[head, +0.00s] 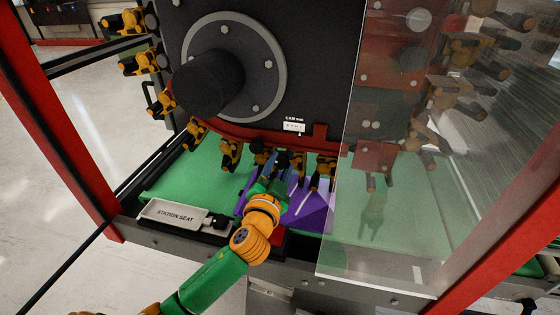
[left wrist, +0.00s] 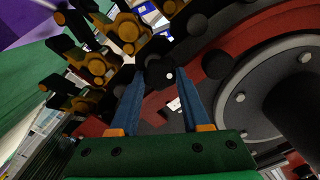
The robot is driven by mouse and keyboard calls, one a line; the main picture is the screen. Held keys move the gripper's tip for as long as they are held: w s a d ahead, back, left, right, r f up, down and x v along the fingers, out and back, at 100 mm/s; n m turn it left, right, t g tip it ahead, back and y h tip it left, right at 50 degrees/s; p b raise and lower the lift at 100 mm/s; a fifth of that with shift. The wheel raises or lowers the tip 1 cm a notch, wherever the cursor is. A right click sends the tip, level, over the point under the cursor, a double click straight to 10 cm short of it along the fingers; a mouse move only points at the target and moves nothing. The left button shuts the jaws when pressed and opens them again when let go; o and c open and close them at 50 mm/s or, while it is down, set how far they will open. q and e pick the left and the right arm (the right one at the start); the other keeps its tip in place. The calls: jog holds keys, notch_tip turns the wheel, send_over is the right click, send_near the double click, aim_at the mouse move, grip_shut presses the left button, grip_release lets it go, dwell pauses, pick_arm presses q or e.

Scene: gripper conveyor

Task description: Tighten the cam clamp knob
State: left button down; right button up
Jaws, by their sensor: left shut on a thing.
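My left gripper (head: 276,165) reaches up to the row of orange and black clamps under the dark machine face. In the left wrist view its two blue fingers (left wrist: 158,76) are closed on the sides of a round black knob (left wrist: 157,71). The fingers hide parts of the knob's sides. In the head view the gripper and wrist largely cover the knob. I cannot tell from these frames how far it is turned. My right gripper is not in view.
Orange and black clamps (head: 230,152) hang on both sides of my gripper, close to it. A purple panel (head: 312,212) lies behind my wrist on the green belt (head: 200,170). A tray marked "STATION SEAT" (head: 172,216) is at left. A clear panel (head: 385,240) stands at right.

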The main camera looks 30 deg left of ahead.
pick_arm(q)
jog(key=m+p, duration=0.2)
jog(key=m, duration=0.4)
jog(key=shift+r+m+p, duration=0.1)
jog(key=shift+m+p, duration=0.2)
jog(key=shift+p, duration=0.1)
jog(key=shift+m+p, duration=0.9)
jog(key=shift+m, duration=1.6)
jog(key=shift+c, duration=1.9)
grip_release()
jog(key=shift+w+f, duration=0.1)
jog(key=shift+f, duration=0.1)
jog(key=b+v, duration=0.1)
jog(key=v, duration=0.6)
